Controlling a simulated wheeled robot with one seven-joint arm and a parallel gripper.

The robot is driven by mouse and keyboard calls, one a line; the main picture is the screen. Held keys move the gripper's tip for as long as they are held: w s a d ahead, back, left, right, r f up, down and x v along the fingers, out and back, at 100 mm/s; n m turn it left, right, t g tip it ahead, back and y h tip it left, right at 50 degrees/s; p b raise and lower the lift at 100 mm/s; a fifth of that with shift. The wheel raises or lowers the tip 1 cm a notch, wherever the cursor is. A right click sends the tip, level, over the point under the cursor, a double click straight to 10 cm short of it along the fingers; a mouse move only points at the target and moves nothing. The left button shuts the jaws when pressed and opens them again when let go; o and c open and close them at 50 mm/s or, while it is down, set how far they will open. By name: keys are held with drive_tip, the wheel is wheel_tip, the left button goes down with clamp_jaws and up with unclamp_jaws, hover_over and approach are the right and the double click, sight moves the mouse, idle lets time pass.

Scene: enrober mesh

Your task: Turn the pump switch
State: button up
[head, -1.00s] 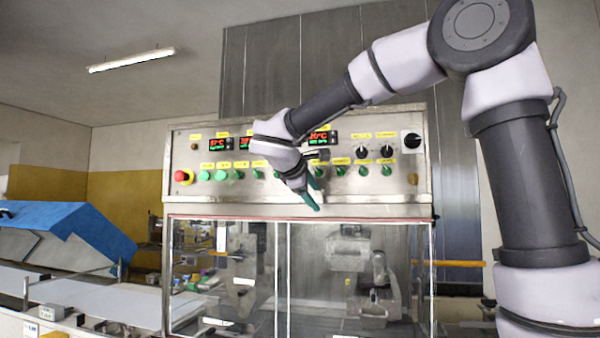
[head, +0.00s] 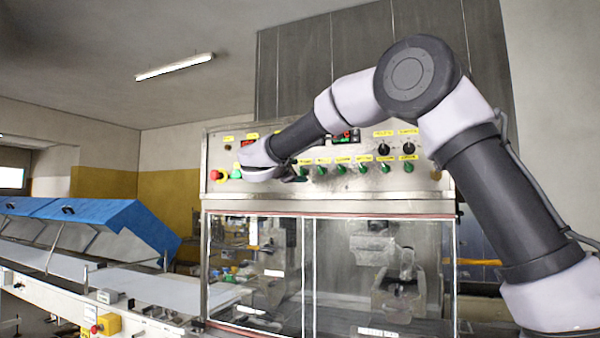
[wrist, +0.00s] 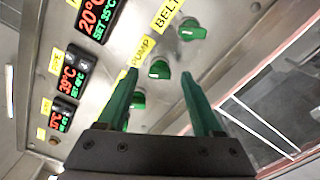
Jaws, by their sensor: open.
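The pump switch (wrist: 160,68) is a small green rotary knob on the steel panel, beside a yellow label (wrist: 143,50) reading PUMP. In the wrist view my gripper (wrist: 159,75) is open, its two green fingers on either side of that knob in the picture. The knob shows in the gap between the fingertips; I cannot tell whether they touch it. In the head view my gripper (head: 297,178) is in front of the left part of the knob row, and my wrist hides the panel there.
A green BELT knob (wrist: 192,31) sits beside the pump switch, and another green knob (wrist: 138,99) is partly behind the left finger. A red emergency button (head: 214,175) is left of my wrist. Black knobs (head: 384,150) are at the right. Clear guard panels (head: 330,265) lie below.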

drive_tip(key=shift+x, duration=0.8)
clamp_jaws()
drive_tip(key=shift+m, duration=0.4)
drive_tip(key=m, duration=0.5)
drive_tip(key=shift+m, duration=0.3)
drive_tip(key=m, duration=0.5)
drive_tip(key=shift+f, duration=0.1)
drive_tip(key=shift+m, duration=0.4)
